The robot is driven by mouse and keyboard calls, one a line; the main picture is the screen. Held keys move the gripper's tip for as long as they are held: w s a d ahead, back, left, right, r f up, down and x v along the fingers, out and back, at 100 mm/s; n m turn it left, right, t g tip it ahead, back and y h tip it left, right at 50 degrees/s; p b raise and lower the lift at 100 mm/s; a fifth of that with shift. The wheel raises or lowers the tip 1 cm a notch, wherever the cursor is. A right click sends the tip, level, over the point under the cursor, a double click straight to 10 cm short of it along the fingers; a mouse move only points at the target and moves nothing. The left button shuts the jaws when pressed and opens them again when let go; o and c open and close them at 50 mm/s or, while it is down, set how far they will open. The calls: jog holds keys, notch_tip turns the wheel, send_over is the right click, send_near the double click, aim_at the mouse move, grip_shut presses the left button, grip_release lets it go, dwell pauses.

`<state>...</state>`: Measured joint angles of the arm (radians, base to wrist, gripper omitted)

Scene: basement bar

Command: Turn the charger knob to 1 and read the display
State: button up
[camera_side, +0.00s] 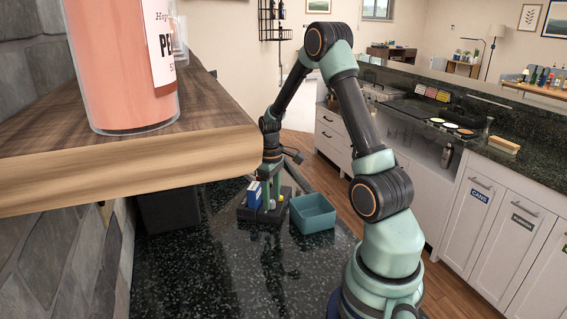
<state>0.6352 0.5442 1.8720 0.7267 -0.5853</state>
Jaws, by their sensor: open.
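My gripper (271,190) points down at the far part of the dark speckled counter, with its two pale green fingers apart. It is over or just in front of a small dark holder (246,214) that bears a blue and white box (254,196) and other small items. I cannot tell whether the fingers touch anything there. No charger, knob or display can be made out for certain; they may be too small or hidden behind my gripper and the items.
A teal open bin (313,214) stands right of the holder. A wooden shelf (120,150) with a large pink jar (122,65) fills the near left. The near counter (215,280) is clear. Another counter (530,150) with trays and bottles runs along the right.

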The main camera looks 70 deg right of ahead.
jog(key=shift+f, duration=0.5)
grip_shut()
jog(key=shift+m, duration=0.3)
jog(key=m, duration=0.5)
jog(key=shift+r+m, duration=0.1)
jog(key=shift+m, duration=0.2)
jog(key=m, duration=0.5)
jog(key=shift+m, duration=0.4)
